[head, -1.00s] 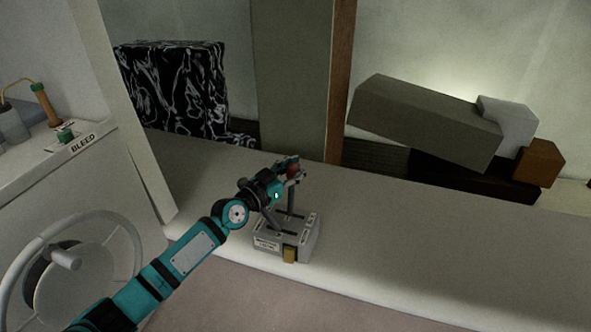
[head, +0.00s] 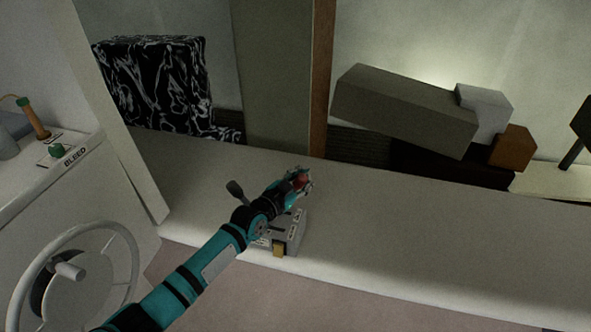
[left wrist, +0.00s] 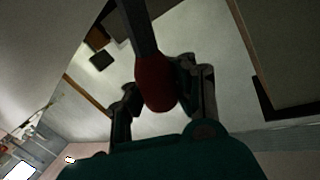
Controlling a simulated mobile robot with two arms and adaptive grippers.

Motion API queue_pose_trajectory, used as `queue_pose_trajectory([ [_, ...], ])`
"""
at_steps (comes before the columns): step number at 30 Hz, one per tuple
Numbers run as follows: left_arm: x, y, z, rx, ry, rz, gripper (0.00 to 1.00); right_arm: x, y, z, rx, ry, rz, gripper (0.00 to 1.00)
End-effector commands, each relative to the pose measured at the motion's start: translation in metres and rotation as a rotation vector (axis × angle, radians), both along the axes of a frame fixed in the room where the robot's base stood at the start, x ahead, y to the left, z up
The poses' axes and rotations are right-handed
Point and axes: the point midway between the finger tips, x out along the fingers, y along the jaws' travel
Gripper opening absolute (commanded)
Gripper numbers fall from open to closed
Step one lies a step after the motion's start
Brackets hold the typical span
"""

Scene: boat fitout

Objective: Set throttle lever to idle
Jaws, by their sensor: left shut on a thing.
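The grey control box (head: 296,236) sits on the pale ledge in the head view, partly hidden behind my left arm. My left gripper (head: 303,181) is above the box and shut on the red knob (head: 299,183) of a lever. In the left wrist view the red knob (left wrist: 156,82) on its dark shaft is between the fingers of my left gripper (left wrist: 163,95). A second lever with a dark knob (head: 236,189) leans left beside my arm; its lower part is hidden. The levers' lower ends and the box markings are mostly covered.
A white steering wheel (head: 70,270) and a console with a BLEED label (head: 75,156) stand at the left. A post (head: 290,80) and a black-and-white patterned block (head: 155,85) are behind. The ledge (head: 420,230) right of the box is clear.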

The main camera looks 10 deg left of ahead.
Motion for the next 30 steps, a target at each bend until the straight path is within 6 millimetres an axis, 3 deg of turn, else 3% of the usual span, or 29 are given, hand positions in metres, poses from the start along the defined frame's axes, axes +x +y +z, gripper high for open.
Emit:
queue_pose_trajectory([
  [1, -0.0086, -0.0091, -0.0178, -0.010, 0.039, -0.013, 0.00, 0.0001, 0.0000, -0.0013, 0.000, 0.000, 0.000, 0.40],
  [11, -0.0087, -0.0110, -0.0182, -0.015, 0.040, -0.013, 0.00, 0.0003, 0.0001, -0.0013, 0.000, 0.000, -0.001, 0.40],
  [12, -0.0087, -0.0109, -0.0182, -0.015, 0.040, -0.013, 0.14, 0.0005, 0.0002, -0.0013, 0.000, -0.001, -0.001, 0.40],
  [21, -0.0076, -0.0092, -0.0159, -0.010, 0.034, -0.011, 0.52, 0.0009, 0.0026, -0.0011, 0.004, -0.001, -0.002, 0.40],
  [30, -0.0078, -0.0066, -0.0125, -0.009, 0.026, -0.009, 0.52, 0.0006, 0.0025, -0.0011, 0.003, 0.000, -0.002, 0.40],
])
